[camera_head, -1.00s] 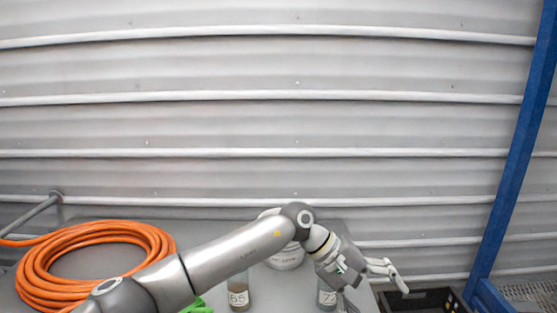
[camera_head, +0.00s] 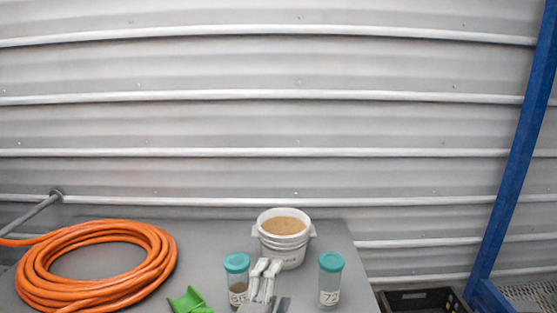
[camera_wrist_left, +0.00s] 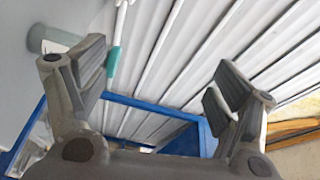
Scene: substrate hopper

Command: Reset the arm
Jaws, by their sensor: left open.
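My left gripper (camera_head: 267,267) shows at the bottom of the head view, its pale fingers pointing up between two jars. It looks narrow from this side. In the left wrist view its two grey fingers (camera_wrist_left: 160,68) stand wide apart with nothing between them, so it is open and empty. Most of my left arm is out of the head view. My right gripper is not in view.
A teal-lidded jar (camera_head: 237,265) and another labelled 72 (camera_head: 330,280) flank the gripper. Behind is a white bucket (camera_head: 284,250) of tan material. An orange hose coil (camera_head: 160,245) and a green object (camera_head: 190,300) lie left. A black crate (camera_head: 405,296) is right of the table (camera_head: 205,235).

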